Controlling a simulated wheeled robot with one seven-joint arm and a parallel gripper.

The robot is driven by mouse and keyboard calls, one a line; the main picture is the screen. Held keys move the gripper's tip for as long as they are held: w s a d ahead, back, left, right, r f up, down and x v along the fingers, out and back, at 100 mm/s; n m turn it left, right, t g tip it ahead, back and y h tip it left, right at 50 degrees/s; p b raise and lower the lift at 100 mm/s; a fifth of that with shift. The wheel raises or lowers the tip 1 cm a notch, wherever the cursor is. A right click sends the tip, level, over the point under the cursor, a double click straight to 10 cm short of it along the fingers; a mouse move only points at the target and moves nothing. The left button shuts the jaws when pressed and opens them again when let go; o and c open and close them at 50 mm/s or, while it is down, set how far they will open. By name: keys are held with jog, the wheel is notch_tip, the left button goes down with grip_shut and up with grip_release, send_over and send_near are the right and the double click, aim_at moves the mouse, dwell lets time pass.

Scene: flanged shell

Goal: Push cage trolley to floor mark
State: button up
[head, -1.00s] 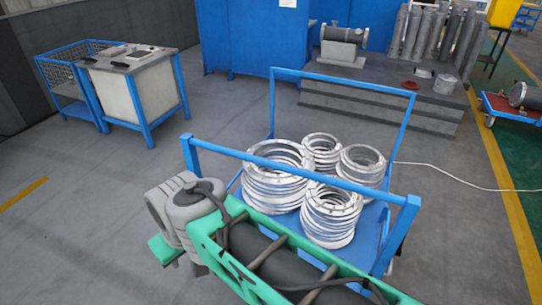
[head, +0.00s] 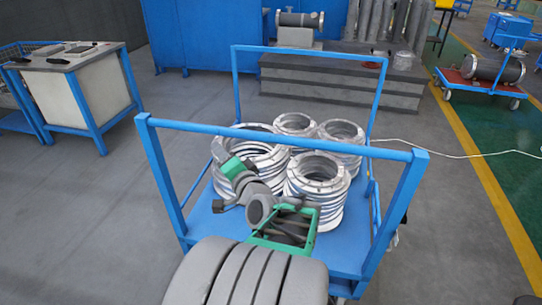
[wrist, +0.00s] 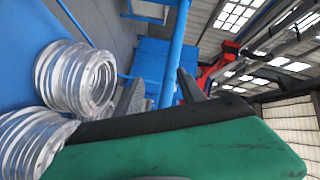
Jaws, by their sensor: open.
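A blue trolley (head: 330,257) with a tall tube frame at each end stands right in front of me in the head view. Several stacks of silver flanged rings (head: 318,180) sit on its flat deck. Ring stacks (wrist: 75,78) show at the wrist view's left. I cannot make out a distinct floor mark.
A white-sided bench (head: 85,95) on blue legs stands at left, with a blue mesh-sided frame (head: 22,48) behind it. A grey stepped platform (head: 330,85) lies behind the trolley. Grey floor is clear at left.

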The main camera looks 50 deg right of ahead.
jog(key=s+d+m+g+h+b, duration=0.1)
jog(key=s+d+m+h+b, duration=0.1)
jog(key=s+d+m+h, duration=0.65)
jog(key=w+d+r+y+p, duration=0.1)
jog(key=w+d+r+p, duration=0.1)
jog(key=w+d, duration=0.2)
jog(key=shift+d, duration=1.05)
jog(key=shift+n, duration=0.25)
grip_shut()
